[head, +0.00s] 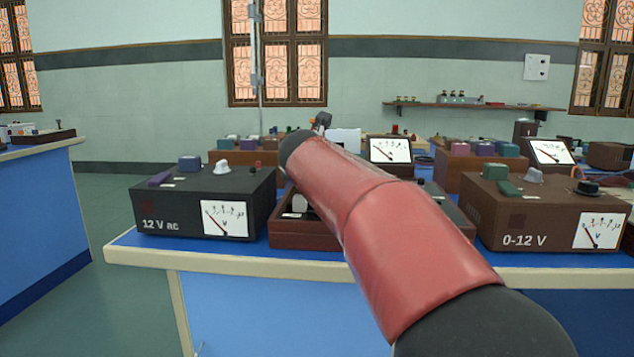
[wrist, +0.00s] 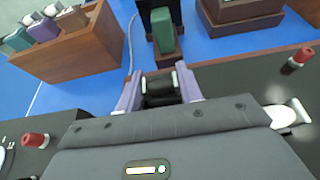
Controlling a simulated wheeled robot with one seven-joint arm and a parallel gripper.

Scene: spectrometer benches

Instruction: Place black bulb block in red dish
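In the wrist view, my gripper (wrist: 160,88) has two purple fingers with a small black block (wrist: 161,90) between them. The fingers appear to touch the block on both sides, and no gap shows. This looks like the black bulb block; its bulb cannot be made out. The block is held over dark apparatus on the bench. I cannot make out a red dish in either view; my arm covers part of the bench.
A black 12 V ac meter box (head: 205,200) stands left of my arm, and a brown 0-12 V box (head: 545,210) right. A low reddish wooden box (head: 300,238) lies beneath my arm. A green block (wrist: 164,30) and a wooden rack (wrist: 75,55) stand ahead in the wrist view.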

